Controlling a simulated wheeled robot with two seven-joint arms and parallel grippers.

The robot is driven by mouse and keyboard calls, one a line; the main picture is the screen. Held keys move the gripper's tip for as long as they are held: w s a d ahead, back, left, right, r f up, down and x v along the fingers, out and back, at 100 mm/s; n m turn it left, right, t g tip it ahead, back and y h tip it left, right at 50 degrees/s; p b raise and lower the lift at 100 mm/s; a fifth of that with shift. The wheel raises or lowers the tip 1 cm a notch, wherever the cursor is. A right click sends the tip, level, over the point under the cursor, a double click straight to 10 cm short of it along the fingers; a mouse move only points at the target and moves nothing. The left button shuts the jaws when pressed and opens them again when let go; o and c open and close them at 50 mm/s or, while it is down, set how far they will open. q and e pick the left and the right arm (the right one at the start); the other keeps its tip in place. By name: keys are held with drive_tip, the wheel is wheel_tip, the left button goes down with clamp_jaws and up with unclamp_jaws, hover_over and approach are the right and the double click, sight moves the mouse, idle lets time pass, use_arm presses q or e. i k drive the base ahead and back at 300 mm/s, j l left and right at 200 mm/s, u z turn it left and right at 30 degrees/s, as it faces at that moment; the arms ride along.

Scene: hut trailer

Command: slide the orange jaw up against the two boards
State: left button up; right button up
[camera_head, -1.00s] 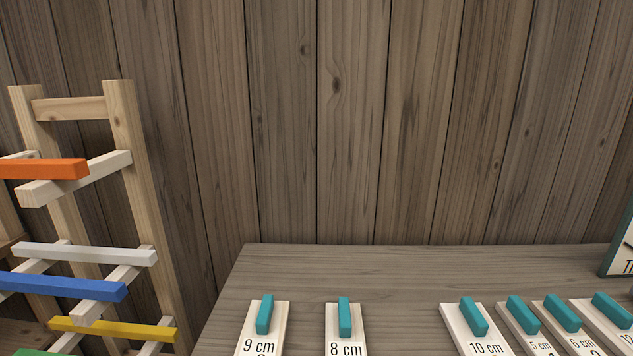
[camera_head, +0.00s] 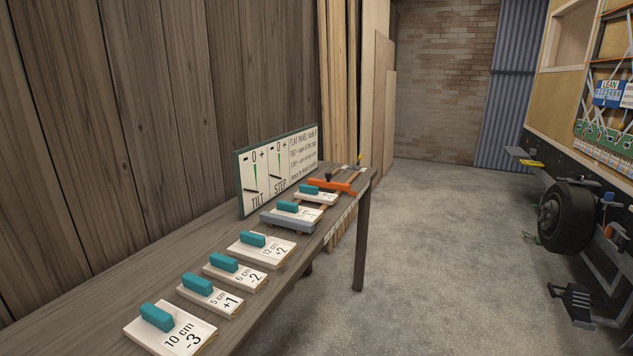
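The orange jaw (camera_head: 334,186) lies across the far end of the wooden bench (camera_head: 130,302), with a dark knob on it. Two labelled boards with teal handles are on its near side: one board (camera_head: 316,199) close to the jaw and another board (camera_head: 298,217) nearer me, beside a grey block (camera_head: 284,223). From this distance I cannot tell whether the jaw touches the nearest board. Neither of my grippers is in view.
Several more labelled boards with teal handles line the bench, such as the 10 cm board (camera_head: 178,333). The concrete floor (camera_head: 440,260) is open to the right, up to a trailer with a wheel (camera_head: 567,216).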

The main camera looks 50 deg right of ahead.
sight(334, 185)
drive_tip(key=z, duration=1.8)
drive_tip(key=i+l+u, duration=0.35)
drive_tip(key=i, duration=0.25)
drive_tip(key=i+l+u, duration=0.4)
drive_tip(key=i+l, duration=0.15)
